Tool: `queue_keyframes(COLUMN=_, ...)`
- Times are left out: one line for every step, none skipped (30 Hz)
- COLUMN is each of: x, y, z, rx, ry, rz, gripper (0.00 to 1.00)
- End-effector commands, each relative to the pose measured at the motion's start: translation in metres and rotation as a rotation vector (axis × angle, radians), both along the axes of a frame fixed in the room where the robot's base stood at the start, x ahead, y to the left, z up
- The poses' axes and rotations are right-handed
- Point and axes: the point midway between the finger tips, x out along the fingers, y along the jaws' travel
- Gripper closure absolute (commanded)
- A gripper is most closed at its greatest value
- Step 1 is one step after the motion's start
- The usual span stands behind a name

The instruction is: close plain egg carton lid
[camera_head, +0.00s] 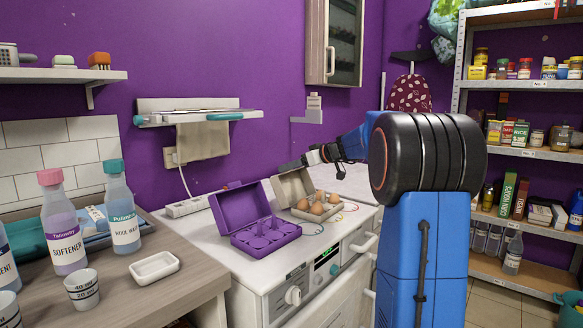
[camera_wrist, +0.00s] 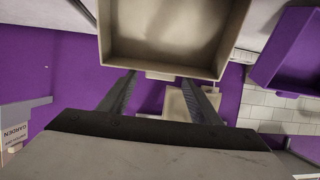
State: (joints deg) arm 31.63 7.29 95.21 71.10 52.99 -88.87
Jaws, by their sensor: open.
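The plain grey-beige egg carton (camera_head: 333,214) stands open on the white appliance top, with several brown eggs in its base. Its lid (camera_head: 291,186) is raised and tilted back at the hinge. In the wrist view the lid's hollow inside (camera_wrist: 172,32) fills the top middle, and its front tab lies between my fingertips. My gripper (camera_head: 287,167) is by the lid's upper edge, with its jaws open (camera_wrist: 158,77). I cannot tell whether the fingers touch the lid.
An open, empty purple carton (camera_head: 263,237) stands close on the left of the plain one; its lid also shows in the wrist view (camera_wrist: 288,48). Bottles (camera_head: 121,215) and a white dish (camera_head: 154,268) stand on the left counter.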

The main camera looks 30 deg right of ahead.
Motion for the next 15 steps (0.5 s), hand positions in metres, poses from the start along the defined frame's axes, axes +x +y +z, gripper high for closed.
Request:
queue_keyframes(x=0.0027, y=0.0015, z=-0.0012, rx=0.000, ry=0.000, rz=0.001, gripper=0.42)
queue_keyframes(x=0.0038, y=0.0019, z=-0.0015, rx=0.000, ry=0.000, rz=0.000, gripper=0.42)
queue_keyframes(x=0.0050, y=0.0022, z=-0.0020, rx=0.000, ry=0.000, rz=0.000, gripper=0.42)
queue_keyframes(x=0.0055, y=0.0025, z=-0.0023, rx=0.000, ry=0.000, rz=-0.001, gripper=0.42)
queue_keyframes(x=0.0060, y=0.0026, z=-0.0025, rx=0.000, ry=0.000, rz=-0.001, gripper=0.42)
queue_keyframes(x=0.0063, y=0.0026, z=-0.0025, rx=0.000, ry=0.000, rz=-0.001, gripper=0.42)
queue_keyframes(x=0.0064, y=0.0026, z=-0.0026, rx=0.000, ry=0.000, rz=-0.001, gripper=0.42)
queue_keyframes(x=0.0065, y=0.0027, z=-0.0026, rx=0.000, ry=0.000, rz=-0.001, gripper=0.42)
queue_keyframes(x=0.0064, y=0.0026, z=-0.0026, rx=0.000, ry=0.000, rz=-0.001, gripper=0.42)
queue_keyframes(x=0.0064, y=0.0026, z=-0.0026, rx=0.000, ry=0.000, rz=-0.001, gripper=0.42)
queue_keyframes(x=0.0063, y=0.0026, z=-0.0025, rx=0.000, ry=0.000, rz=-0.001, gripper=0.42)
queue_keyframes(x=0.0063, y=0.0026, z=-0.0026, rx=0.000, ry=0.000, rz=-0.001, gripper=0.42)
queue_keyframes(x=0.0063, y=0.0026, z=-0.0026, rx=0.000, ry=0.000, rz=-0.001, gripper=0.47)
queue_keyframes(x=0.0063, y=0.0026, z=-0.0025, rx=0.000, ry=0.000, rz=-0.001, gripper=0.54)
queue_keyframes(x=0.0063, y=0.0027, z=-0.0026, rx=0.000, ry=0.000, rz=-0.001, gripper=0.64)
